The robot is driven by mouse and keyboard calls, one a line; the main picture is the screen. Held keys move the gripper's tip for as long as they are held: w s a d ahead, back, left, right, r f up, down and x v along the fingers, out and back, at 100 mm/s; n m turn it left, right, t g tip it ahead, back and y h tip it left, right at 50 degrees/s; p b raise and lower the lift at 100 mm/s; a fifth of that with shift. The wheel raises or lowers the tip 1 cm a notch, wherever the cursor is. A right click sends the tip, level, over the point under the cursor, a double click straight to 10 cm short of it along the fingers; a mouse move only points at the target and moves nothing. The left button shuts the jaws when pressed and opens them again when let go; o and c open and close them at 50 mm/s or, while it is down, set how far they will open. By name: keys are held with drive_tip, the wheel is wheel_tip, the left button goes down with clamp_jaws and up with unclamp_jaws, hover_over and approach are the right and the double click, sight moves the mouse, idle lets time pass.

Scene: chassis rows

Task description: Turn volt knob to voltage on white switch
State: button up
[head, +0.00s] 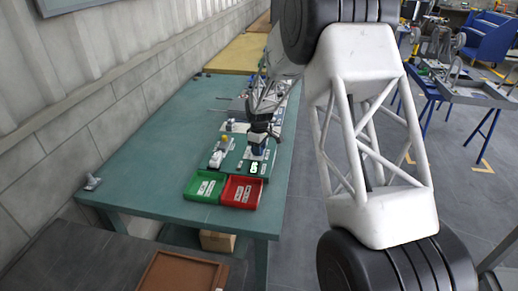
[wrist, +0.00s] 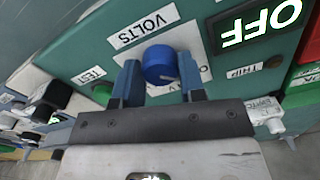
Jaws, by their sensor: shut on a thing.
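The blue volt knob (wrist: 159,60) sits on a white plate below the VOLTS label (wrist: 143,25) on a green panel. My gripper (wrist: 160,77) is shut on this knob, with one blue finger on each side of it. In the head view my gripper (head: 262,132) is over the panel on the bench; the knob is hidden there. A small white part (wrist: 268,117) with a partly legible label shows at the right of the wrist view; I cannot tell whether it is the white switch. A lit display (wrist: 262,22) reads OFF.
The green bench (head: 155,140) runs along the wall. A green bin (head: 204,187) and a red bin (head: 241,191) stand at its near edge. A white and yellow device (head: 220,151) is left of my gripper. TEST and TRIP labels flank the knob.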

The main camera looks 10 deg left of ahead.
drive_tip(key=m, duration=0.5)
drive_tip(key=shift+m, duration=2.1)
drive_tip(key=o, duration=0.9)
drive_tip(key=shift+r, duration=0.1)
drive_tip(key=shift+r, duration=3.8)
drive_tip(key=shift+r, duration=0.1)
